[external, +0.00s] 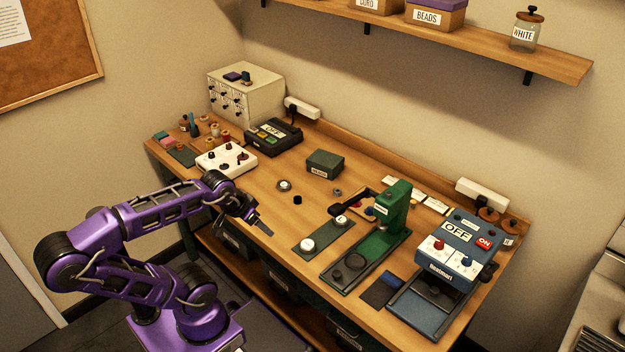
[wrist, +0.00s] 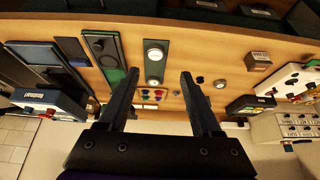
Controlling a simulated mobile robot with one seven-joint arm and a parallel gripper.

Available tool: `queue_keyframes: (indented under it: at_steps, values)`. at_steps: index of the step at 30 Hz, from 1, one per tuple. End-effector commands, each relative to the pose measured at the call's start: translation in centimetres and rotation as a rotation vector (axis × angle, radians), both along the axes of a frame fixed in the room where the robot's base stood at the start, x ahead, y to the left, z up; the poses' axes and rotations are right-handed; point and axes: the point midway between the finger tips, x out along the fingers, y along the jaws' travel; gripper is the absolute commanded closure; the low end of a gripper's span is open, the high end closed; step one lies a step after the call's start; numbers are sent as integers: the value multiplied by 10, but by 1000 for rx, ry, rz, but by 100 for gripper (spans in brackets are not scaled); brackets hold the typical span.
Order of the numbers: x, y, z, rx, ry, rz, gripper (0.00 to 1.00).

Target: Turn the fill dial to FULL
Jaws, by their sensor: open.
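No dial with a readable FILL or FULL mark shows. The blue Beadmart machine (external: 452,248) at the right of the table has a red knob (external: 438,244) and a blue knob (external: 466,261) on its front, with small marks I cannot read. Its panel reads OFF beside a red ON button (external: 484,243). The machine also shows at the left of the wrist view (wrist: 48,97). My gripper (external: 262,224) is over the table's front edge, left of the machine and well apart from it. In the wrist view my gripper (wrist: 160,74) is open with nothing between its fingers.
A green press (external: 393,212) stands between my gripper and the blue machine. A dark plate with two white round pieces (external: 308,245) lies nearer. A white knobbed box (external: 226,160), a black device reading OFF (external: 273,137) and drawers (external: 246,95) stand left. A shelf (external: 480,45) hangs above.

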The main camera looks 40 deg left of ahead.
Motion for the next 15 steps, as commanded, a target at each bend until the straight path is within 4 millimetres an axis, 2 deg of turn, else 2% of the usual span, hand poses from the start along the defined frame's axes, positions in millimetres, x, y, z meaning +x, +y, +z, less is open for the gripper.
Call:
queue_keyframes:
  at_steps: [4,8,12,15]
  values:
    - [18,-6,32,32,-51,35,34]
    - [55,-28,85,106,-139,51,34]
    - [99,-71,136,168,-228,37,34]
    - [130,-109,164,185,-278,11,34]
